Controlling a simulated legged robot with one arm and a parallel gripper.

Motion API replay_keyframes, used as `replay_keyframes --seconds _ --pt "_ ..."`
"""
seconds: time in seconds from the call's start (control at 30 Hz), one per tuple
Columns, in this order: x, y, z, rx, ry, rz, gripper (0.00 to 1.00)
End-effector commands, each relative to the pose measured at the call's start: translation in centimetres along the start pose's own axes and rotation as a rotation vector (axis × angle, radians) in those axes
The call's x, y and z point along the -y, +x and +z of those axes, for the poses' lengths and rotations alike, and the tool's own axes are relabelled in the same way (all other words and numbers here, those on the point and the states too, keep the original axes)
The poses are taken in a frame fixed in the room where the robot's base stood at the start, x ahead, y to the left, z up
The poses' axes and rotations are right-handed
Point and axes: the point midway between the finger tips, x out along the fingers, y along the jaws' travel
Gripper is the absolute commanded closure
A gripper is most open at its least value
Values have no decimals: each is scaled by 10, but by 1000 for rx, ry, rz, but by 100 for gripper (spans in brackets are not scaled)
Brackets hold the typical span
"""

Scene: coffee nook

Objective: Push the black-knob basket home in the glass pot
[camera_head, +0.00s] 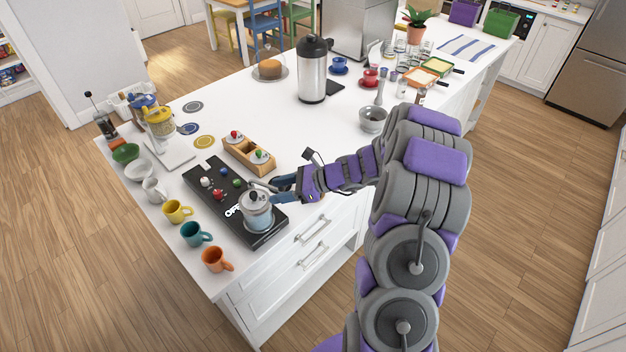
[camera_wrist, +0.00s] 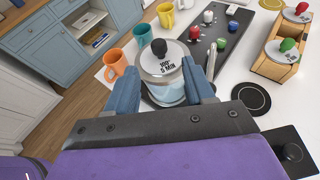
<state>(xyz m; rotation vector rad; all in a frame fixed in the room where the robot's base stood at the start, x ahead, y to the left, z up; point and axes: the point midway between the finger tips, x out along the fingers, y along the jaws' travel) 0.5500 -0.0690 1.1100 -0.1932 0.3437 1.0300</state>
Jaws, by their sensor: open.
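The glass pot (camera_head: 257,217) stands on the front end of a long black board (camera_head: 217,196); it also shows in the wrist view (camera_wrist: 166,94). The black-knob basket (camera_wrist: 160,66) sits in the pot's mouth, its round pale top marked "100° 5 MIN" and its black knob upright. I cannot tell how deep it sits. My gripper (camera_wrist: 166,88) is open, with one blue finger on each side of the pot and basket top. I cannot tell whether the fingers touch them. In the head view my gripper (camera_head: 272,190) reaches the pot from the right.
A wooden caddy (camera_head: 240,152) holds red-knob and green-knob baskets behind the board. Coloured knobs stand on the board. Several mugs, including an orange one (camera_head: 217,259), line the left counter edge. A dark round coaster (camera_wrist: 250,98) lies right of the pot.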

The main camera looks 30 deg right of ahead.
Motion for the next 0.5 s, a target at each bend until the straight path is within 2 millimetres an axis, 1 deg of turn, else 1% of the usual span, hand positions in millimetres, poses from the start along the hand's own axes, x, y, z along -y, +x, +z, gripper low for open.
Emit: replay_keyframes --seconds 0.03,0.3,0.4,0.5 --pt "2 -14 0 -1 -1 -6 47" --pt "2 -72 0 -2 -1 -3 47" --pt "2 -88 -1 -3 0 -3 47" --pt "2 -99 -1 -1 1 -1 47"
